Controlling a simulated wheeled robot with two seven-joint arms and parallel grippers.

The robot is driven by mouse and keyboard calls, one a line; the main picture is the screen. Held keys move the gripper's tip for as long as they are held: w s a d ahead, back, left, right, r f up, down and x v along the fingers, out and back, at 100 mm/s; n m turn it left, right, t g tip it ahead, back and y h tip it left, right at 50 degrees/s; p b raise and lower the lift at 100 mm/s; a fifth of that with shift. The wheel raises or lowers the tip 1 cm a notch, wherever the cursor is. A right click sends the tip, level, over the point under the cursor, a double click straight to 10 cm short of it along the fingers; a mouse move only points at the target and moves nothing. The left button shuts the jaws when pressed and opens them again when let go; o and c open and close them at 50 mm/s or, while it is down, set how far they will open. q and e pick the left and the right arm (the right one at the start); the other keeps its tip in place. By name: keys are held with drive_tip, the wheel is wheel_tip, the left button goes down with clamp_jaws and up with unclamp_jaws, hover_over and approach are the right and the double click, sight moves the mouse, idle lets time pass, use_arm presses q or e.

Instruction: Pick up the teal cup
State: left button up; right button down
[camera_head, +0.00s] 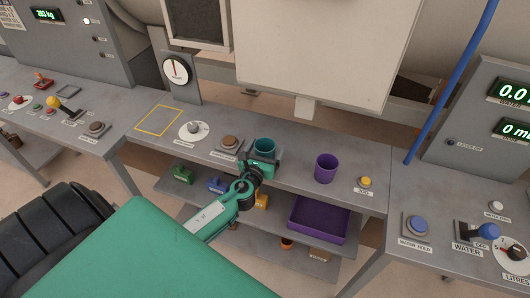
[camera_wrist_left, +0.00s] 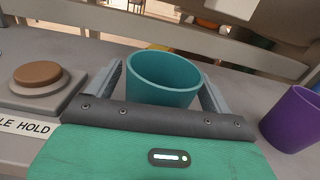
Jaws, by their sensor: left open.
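The teal cup (camera_head: 264,148) stands upright on the grey bench (camera_head: 300,168) in the head view. My left gripper (camera_head: 263,158) is at the cup, coming from the front, with its jaws open. In the left wrist view the teal cup (camera_wrist_left: 163,78) sits between the two fingers of the left gripper (camera_wrist_left: 160,90), one on each side. Small gaps seem to show beside the cup, but contact low down is hidden by the gripper body. My right gripper is not in view.
A purple cup (camera_head: 326,168) stands to the right, with a yellow button (camera_head: 365,182) beyond it. A brown button (camera_head: 230,143) is close on the left; it also shows in the wrist view (camera_wrist_left: 37,75). A purple tray (camera_head: 319,219) is on the shelf below.

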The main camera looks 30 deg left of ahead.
use_arm(q)
drive_tip(key=shift+c, duration=0.4)
drive_tip(key=c, duration=1)
drive_tip(key=shift+o, duration=0.2)
